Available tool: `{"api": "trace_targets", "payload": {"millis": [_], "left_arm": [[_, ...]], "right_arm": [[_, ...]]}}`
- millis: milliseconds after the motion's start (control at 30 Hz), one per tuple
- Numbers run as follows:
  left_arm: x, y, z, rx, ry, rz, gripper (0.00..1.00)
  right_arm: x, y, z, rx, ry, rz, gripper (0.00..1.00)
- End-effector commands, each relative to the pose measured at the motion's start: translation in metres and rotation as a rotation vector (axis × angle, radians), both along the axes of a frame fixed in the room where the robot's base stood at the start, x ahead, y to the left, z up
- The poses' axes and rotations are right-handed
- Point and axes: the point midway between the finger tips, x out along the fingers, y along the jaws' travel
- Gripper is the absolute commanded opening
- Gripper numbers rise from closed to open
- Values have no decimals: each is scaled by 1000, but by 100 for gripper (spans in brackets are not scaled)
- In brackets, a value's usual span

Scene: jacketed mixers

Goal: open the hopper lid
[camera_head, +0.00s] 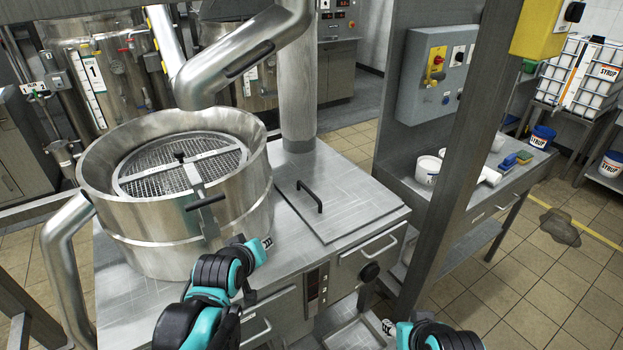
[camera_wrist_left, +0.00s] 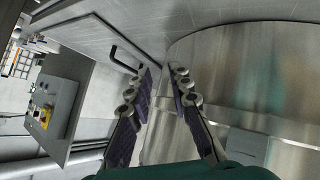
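A flat square steel lid (camera_head: 345,205) lies shut on the steel bench top, with a black bar handle (camera_head: 309,196) standing up near its left edge. In the left wrist view the handle (camera_wrist_left: 124,58) shows beyond the fingertips, on the lid plate (camera_wrist_left: 125,22). My left gripper (camera_head: 267,243) is in front of the lid's left front side, beside the round steel drum. Its fingers (camera_wrist_left: 162,72) are apart with nothing between them, short of the handle. My right gripper (camera_head: 388,327) is low at the bottom edge, mostly hidden, away from the lid.
The round steel drum (camera_head: 150,222) with a mesh grid (camera_head: 180,160) and a black-handled clamp (camera_head: 205,202) stands left of the lid. A steel post (camera_head: 455,150) rises at right. A vertical pipe (camera_head: 296,90) stands behind the lid. A side bench (camera_head: 490,190) holds tubs.

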Motion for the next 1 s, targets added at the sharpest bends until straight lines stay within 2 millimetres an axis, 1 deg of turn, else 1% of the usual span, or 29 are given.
{"api": "trace_targets", "payload": {"millis": [33,67,100,167,200,267,300,400,533,600,700,867,967,1000], "left_arm": [[27,-8,1,-59,-35,29,20],[42,-12,1,-99,-57,49,20],[60,-18,1,-152,-85,73,20],[88,-26,-1,-236,-125,109,20],[105,-33,-3,-294,-151,130,20],[130,-42,-8,-379,-190,159,20],[146,-48,-13,-439,-214,179,20],[179,-63,-27,-586,-268,217,20],[208,-77,-47,-750,-320,252,20],[217,-83,-56,-816,-338,263,20],[225,-88,-64,-878,-354,272,20],[234,-91,-69,-908,-360,277,20],[246,-93,-71,-907,-359,278,20],[253,-95,-73,-906,-360,277,20]], "right_arm": [[0,0,0,0,0,0,40],[0,0,0,0,0,0,40],[0,0,0,0,0,0,40],[0,0,0,0,0,0,40],[0,0,0,0,0,0,40],[0,0,0,0,0,0,40],[0,0,0,0,0,0,40],[0,0,-1,0,0,0,40],[0,0,-1,0,0,0,40],[0,0,-1,0,0,0,40],[0,0,-1,0,0,0,40],[0,0,-2,0,0,0,40],[0,0,-4,0,0,0,40],[0,0,-6,0,0,0,40]]}}
